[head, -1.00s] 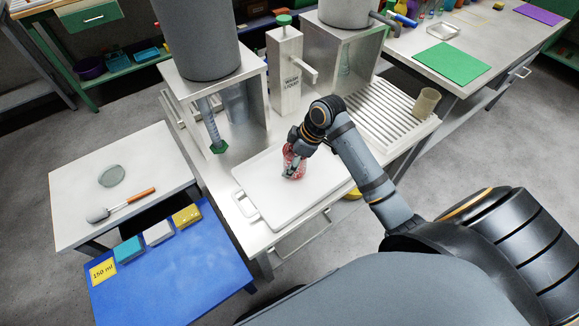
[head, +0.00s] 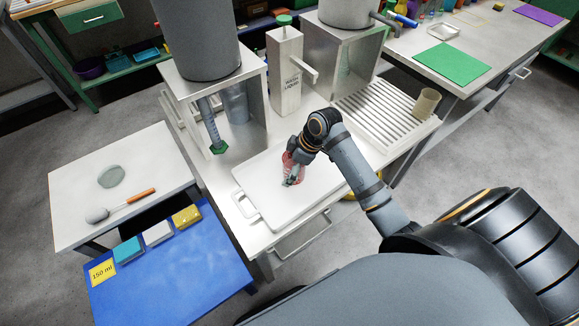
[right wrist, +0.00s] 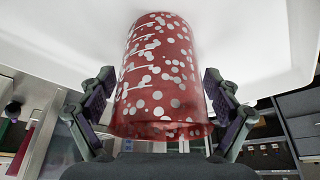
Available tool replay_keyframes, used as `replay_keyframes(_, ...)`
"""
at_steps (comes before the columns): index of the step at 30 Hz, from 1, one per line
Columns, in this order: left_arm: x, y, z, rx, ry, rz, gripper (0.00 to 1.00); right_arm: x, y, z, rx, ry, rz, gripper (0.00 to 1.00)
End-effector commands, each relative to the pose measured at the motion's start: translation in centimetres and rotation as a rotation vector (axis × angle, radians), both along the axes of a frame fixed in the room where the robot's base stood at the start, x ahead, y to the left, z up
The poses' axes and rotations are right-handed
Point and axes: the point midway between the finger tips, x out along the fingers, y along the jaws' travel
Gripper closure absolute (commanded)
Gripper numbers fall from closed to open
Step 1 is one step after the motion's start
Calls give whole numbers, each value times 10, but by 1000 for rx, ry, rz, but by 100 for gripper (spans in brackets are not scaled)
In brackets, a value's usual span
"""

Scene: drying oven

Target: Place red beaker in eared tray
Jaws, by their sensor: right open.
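The red beaker (head: 289,161), translucent with pale spots, rests on the white eared tray (head: 268,184), around the tray's middle. In the right wrist view the beaker (right wrist: 160,75) has its base against the white tray surface (right wrist: 65,30) and its rim towards my palm. My right gripper (head: 292,179) is at the beaker, with its fingers open on either side. In the right wrist view a gap shows between each finger and the beaker wall. My gripper and forearm hide part of the beaker in the head view. My left gripper is out of view.
A tray handle (head: 243,204) sticks up at the left end. Behind stand the wash liquid dispenser (head: 287,75) and a metal stand (head: 207,75) with a grey tank. A slatted rack (head: 375,112) and a beige cup (head: 426,102) are at right. A blue table (head: 165,275) is at lower left.

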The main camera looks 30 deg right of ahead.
Motion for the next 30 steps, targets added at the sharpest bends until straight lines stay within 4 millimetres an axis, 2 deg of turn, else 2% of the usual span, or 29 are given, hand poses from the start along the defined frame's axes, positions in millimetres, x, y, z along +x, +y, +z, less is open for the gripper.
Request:
replay_keyframes(5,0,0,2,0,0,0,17,-2,-4,11,-4,-2,1,10)
replay_keyframes(15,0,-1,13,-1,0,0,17,-19,-30,86,-8,-2,2,10)
replay_keyframes(18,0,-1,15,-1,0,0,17,-23,-35,100,-6,-1,0,10)
replay_keyframes(24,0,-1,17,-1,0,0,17,-26,-38,113,-1,0,0,10)
replay_keyframes(30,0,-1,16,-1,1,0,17,-27,-37,113,1,0,0,10)
